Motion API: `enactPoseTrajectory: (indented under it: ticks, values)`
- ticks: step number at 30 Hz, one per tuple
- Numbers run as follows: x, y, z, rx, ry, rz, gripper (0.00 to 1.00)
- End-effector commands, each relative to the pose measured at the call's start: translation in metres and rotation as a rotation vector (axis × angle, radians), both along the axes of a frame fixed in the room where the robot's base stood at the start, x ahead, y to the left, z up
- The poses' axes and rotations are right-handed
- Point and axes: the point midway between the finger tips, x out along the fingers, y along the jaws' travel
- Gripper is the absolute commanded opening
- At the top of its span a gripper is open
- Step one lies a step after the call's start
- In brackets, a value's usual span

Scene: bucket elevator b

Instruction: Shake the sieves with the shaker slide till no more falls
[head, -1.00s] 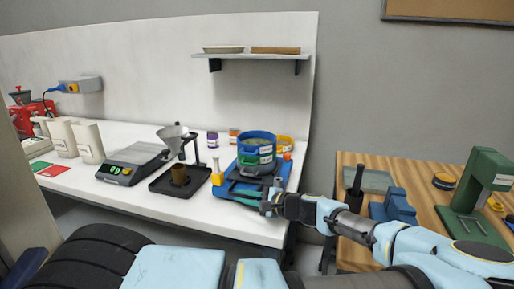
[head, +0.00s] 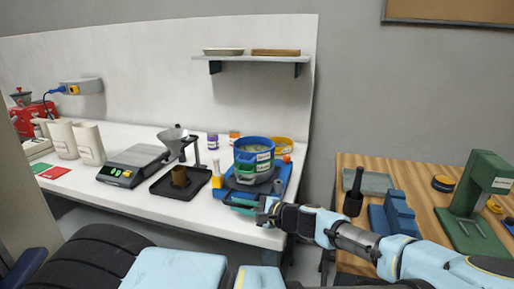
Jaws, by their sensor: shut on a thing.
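The sieve stack stands on the blue shaker slide (head: 283,179) at the right end of the white bench. Its top is a blue sieve (head: 241,156) with pale grainy material inside, over a green sieve (head: 240,169) and a dark grey part below. My gripper (head: 266,213) is at the slide's front right, near the bench edge, shut on a grey upright handle of the slide. The contact is small and partly hidden by my fingers.
Small jars and a yellow-rimmed bowl (head: 287,144) are behind. A wooden table (head: 428,209) with a green press is at right.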

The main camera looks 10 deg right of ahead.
Motion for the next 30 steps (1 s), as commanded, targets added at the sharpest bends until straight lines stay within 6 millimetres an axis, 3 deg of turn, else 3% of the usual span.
enactPoseTrajectory:
  ticks: [11,24,30]
  values:
    - [-0.002,0.000,-0.001,-0.001,0.001,-0.002,0.00]
    - [0.031,-0.018,-0.002,-0.003,0.001,-0.002,0.00]
    - [0.038,-0.021,-0.001,-0.002,0.001,-0.002,0.00]
